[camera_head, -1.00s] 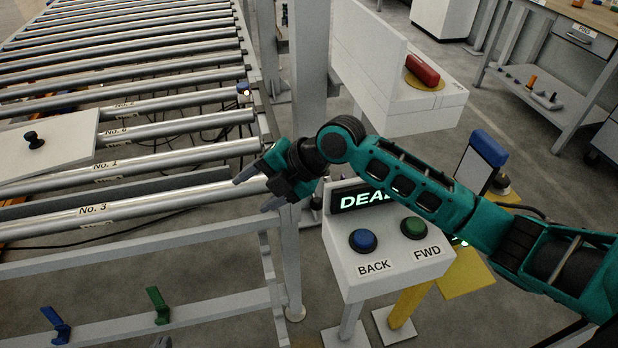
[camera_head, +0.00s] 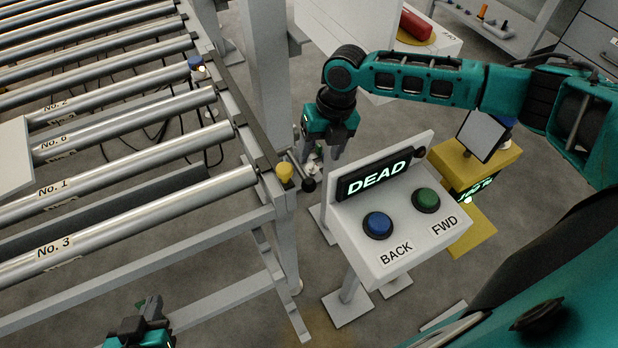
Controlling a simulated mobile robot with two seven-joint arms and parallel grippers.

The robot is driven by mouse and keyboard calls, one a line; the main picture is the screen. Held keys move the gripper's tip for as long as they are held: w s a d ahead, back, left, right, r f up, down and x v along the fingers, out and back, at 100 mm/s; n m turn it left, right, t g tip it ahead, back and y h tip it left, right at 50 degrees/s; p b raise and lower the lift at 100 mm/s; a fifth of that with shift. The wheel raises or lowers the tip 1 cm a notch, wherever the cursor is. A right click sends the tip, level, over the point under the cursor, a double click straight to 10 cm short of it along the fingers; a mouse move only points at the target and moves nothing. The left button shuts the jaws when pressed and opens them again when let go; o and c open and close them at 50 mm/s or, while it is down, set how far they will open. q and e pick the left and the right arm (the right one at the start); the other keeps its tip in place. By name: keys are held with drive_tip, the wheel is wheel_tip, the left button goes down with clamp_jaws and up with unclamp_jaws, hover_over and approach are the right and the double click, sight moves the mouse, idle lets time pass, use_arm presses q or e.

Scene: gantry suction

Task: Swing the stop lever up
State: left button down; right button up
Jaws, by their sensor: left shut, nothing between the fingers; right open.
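A small lever with a black ball end (camera_head: 308,185) sits at the conveyor's near right corner, beside a yellow knob (camera_head: 285,172). It seems to be the stop lever, pointing down and right; its shaft is partly hidden. My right gripper (camera_head: 324,160) points down, open, just above and slightly right of the black ball. I cannot tell whether a finger touches the lever. My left gripper (camera_head: 152,302) is shut and empty at the bottom left, below the conveyor's front rail.
A white control box (camera_head: 365,260) with a blue BACK button (camera_head: 378,225), a green FWD button (camera_head: 426,200) and a DEAD display (camera_head: 374,180) stands close right of the lever. A grey post (camera_head: 262,80) rises behind. A yellow stand (camera_head: 480,165) is further right.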

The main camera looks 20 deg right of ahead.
sight(311, 180)
drive_tip(key=f, duration=0.3)
drive_tip(key=a+f, duration=0.1)
drive_tip(key=f, duration=0.3)
drive_tip(key=a+f+b, duration=0.1)
drive_tip(key=f, duration=0.2)
drive_tip(key=shift+w+f, duration=0.2)
drive_tip(key=shift+f, duration=0.2)
drive_tip(key=shift+c, duration=0.3)
clamp_jaws()
